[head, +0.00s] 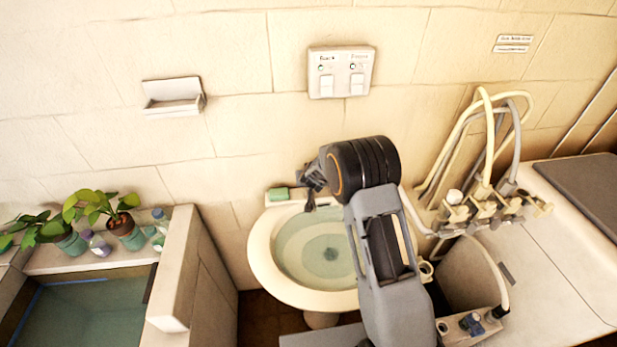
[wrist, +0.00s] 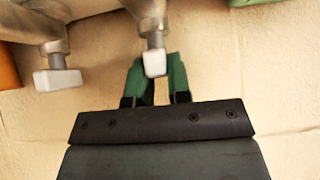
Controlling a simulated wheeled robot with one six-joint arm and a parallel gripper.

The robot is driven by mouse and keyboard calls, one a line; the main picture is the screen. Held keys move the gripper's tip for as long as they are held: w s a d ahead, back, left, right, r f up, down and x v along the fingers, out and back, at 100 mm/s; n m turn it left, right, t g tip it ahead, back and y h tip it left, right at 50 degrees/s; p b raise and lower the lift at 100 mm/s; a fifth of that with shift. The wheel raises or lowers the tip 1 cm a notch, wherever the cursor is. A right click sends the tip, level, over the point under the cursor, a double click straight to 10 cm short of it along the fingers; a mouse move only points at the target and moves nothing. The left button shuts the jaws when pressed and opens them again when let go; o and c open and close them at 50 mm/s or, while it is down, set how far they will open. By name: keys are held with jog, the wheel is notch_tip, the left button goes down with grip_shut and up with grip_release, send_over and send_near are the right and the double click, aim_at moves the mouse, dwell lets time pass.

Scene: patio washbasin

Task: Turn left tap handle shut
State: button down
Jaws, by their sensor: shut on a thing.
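In the wrist view, my gripper (wrist: 157,72) has its green fingers on either side of a white-tipped metal tap handle (wrist: 154,60), shut on it. This looks like the left tap handle. A second white-tipped handle (wrist: 57,79) sticks out to the left in the wrist view, clear of the fingers. In the head view, my gripper (head: 311,185) is at the back rim of the round basin (head: 262,262), close to the wall. The basin's taps are hidden behind my arm there.
A green block (head: 278,194) lies on the basin's back rim, left of my gripper; it also shows in the wrist view (wrist: 250,3). A switch panel (head: 341,72) is on the wall above. Pipes and valves (head: 485,205) stand right. Potted plants (head: 125,230) stand left.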

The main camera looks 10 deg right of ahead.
jog(key=shift+a, duration=0.1)
jog(key=c, duration=1.2)
grip_release()
jog(key=shift+s, duration=0.1)
jog(key=shift+o, duration=0.7)
jog(key=p+v, duration=0.1)
jog(key=v, duration=1.2)
jog(key=shift+s+r, duration=0.25)
jog(key=shift+r, duration=0.05)
